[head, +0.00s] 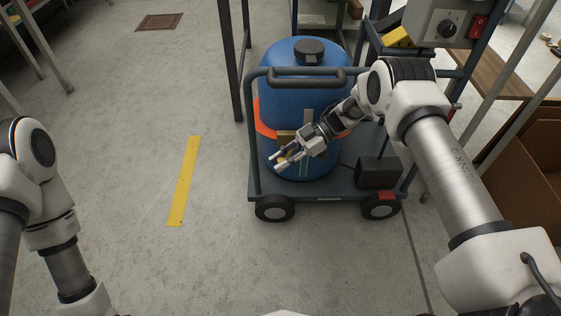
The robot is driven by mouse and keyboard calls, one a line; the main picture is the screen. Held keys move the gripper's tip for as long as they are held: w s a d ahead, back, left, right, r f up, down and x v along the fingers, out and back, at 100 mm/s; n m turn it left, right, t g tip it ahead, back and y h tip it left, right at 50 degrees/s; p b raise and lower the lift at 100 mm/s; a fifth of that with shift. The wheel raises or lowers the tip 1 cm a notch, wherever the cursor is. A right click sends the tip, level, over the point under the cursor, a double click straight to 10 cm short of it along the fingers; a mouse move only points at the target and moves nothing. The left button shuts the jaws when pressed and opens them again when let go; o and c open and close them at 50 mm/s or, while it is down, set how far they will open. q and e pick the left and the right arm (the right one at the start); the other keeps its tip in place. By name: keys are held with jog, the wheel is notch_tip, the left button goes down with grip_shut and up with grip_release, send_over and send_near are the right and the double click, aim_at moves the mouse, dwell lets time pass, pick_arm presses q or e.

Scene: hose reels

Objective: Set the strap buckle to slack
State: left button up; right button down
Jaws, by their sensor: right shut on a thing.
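A blue drum (285,92) with a black cap stands on a dark wheeled cart. An orange strap (264,130) runs around the drum. A brass-yellow strap buckle (286,136) shows on the drum's front, partly hidden by my right gripper. My right gripper (277,161) reaches in from the right and is shut on a small yellowish part of the buckle, in front of the drum. The exact angle of that part is too small to tell. My left arm shows at the left edge, but its gripper is out of view.
The cart (322,189) has a push handle (306,77) and a black box (378,172) on its deck. A grey control box (447,22) with a knob and red switch sits at upper right. Cardboard boxes (530,150) stand right.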

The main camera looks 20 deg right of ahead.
jog(key=shift+s+d+n+g, duration=0.15)
jog(key=shift+n+g, duration=0.25)
jog(key=shift+g, duration=0.1)
jog(key=shift+s+d, duration=0.35)
jog(key=shift+d, duration=0.05)
jog(key=c, duration=1)
grip_release()
jog(key=shift+s+d, duration=0.1)
jog(key=v, duration=0.7)
jog(key=shift+d+r, duration=0.1)
jog(key=shift+d, duration=0.15)
